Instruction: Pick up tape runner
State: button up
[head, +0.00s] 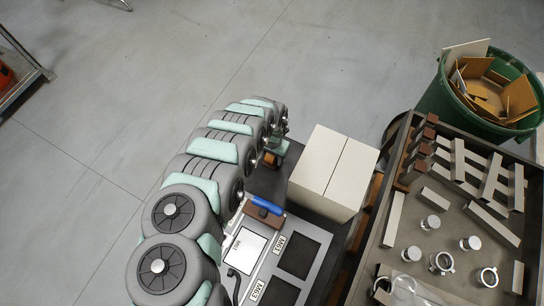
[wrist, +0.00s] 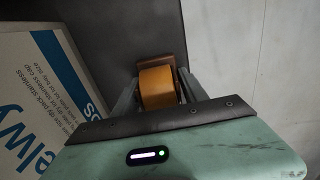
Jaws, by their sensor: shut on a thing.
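The tape runner (wrist: 158,88) shows in the wrist view as an orange-tan roll with a brown part behind it. It sits between the two fingers of my gripper (wrist: 160,92), which are shut on it. In the head view the orange of the tape runner (head: 270,160) shows under the end of my arm, beside the white carton, at the dark surface. My gripper (head: 273,154) is mostly hidden there by my arm. I cannot tell whether the tape runner touches the surface below.
A white carton (head: 326,167) stands just right of the gripper; its printed side (wrist: 40,90) fills the wrist view's left. A blue-and-brown item (head: 264,207) lies near a labelled panel (head: 303,234). Right are a parts tray (head: 456,225) and a green bin (head: 437,100).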

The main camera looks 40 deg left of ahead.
grip_shut()
jog(key=shift+r, duration=0.1)
jog(key=shift+r, duration=0.45)
notch_tip(320, 180, up, 19)
jog(key=p, duration=0.5)
jog(key=shift+p, duration=0.35)
